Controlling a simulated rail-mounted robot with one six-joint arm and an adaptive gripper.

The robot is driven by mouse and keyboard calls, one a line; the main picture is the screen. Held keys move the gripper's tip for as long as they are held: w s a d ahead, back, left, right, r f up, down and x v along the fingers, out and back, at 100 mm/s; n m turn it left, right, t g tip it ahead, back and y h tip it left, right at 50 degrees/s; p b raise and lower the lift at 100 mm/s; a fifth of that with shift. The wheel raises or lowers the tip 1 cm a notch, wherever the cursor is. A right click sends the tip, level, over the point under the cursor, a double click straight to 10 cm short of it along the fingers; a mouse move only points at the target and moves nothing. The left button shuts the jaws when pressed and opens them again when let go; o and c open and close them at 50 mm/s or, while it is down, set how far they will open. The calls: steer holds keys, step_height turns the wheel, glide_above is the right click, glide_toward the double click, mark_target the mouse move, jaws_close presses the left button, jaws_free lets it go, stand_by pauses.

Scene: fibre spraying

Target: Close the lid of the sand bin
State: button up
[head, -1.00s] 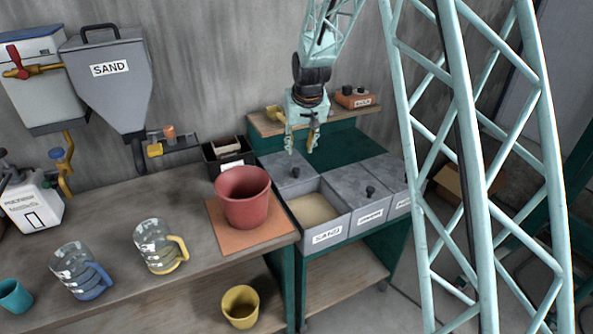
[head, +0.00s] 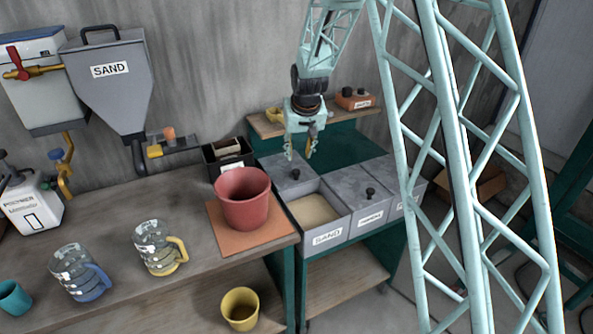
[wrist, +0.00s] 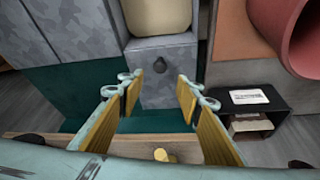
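The sand bin (head: 327,237) is a grey box labelled SAND, at the left end of a row of bins. Its front part is open and shows pale sand. Its grey lid (head: 276,169) lies at the back of the bin, with a dark knob (head: 294,174) on top. My gripper (head: 299,151) is open and empty, pointing down above the back part of the lid. In the wrist view, the two fingers of my gripper (wrist: 160,92) are apart, with the lid (wrist: 165,75) and its knob (wrist: 161,39) ahead between them, and sand (wrist: 157,14) beyond.
Two closed grey bins (head: 358,181) adjoin on the right. A red bucket (head: 243,203) stands on an orange mat just left of the sand bin. A black box (head: 222,157) stands behind the bucket. A wooden shelf (head: 269,127) with small items runs behind the bins.

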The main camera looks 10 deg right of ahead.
mark_target(296, 171)
steer(key=shift+b+x, duration=0.45)
steer(key=shift+x, duration=5.5)
steer(key=shift+c, duration=0.7)
jaws_close()
steer(key=shift+s, duration=0.15)
